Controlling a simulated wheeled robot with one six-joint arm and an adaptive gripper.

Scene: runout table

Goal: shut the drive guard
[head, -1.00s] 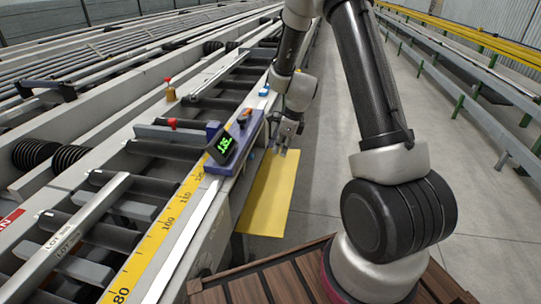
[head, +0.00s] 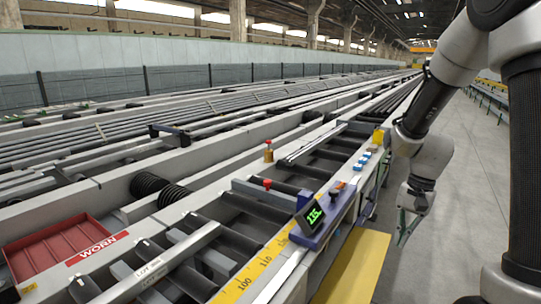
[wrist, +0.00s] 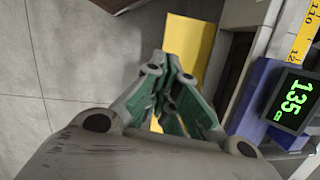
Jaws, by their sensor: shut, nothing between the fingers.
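A flat yellow panel (head: 350,268), which looks like the drive guard, sticks out from the near side of the runout table (head: 322,262), below its top. It stands open, away from the table's side; its lower end is cut off in the head view. In the wrist view the yellow panel (wrist: 188,45) shows beyond the fingers, partly hidden by them. My gripper (head: 403,238) hangs beside the table, near the panel and to its right in the head view. Its green-lined fingers (wrist: 172,62) come together at the tips with nothing held. I see no contact with the panel.
A blue carriage with a green-digit display (head: 313,216) sits on the table edge by a yellow scale (head: 262,262). Blue buttons (head: 363,160) are farther along the edge. A red tray (head: 58,250) lies at left. The concrete floor (head: 455,190) at right is clear.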

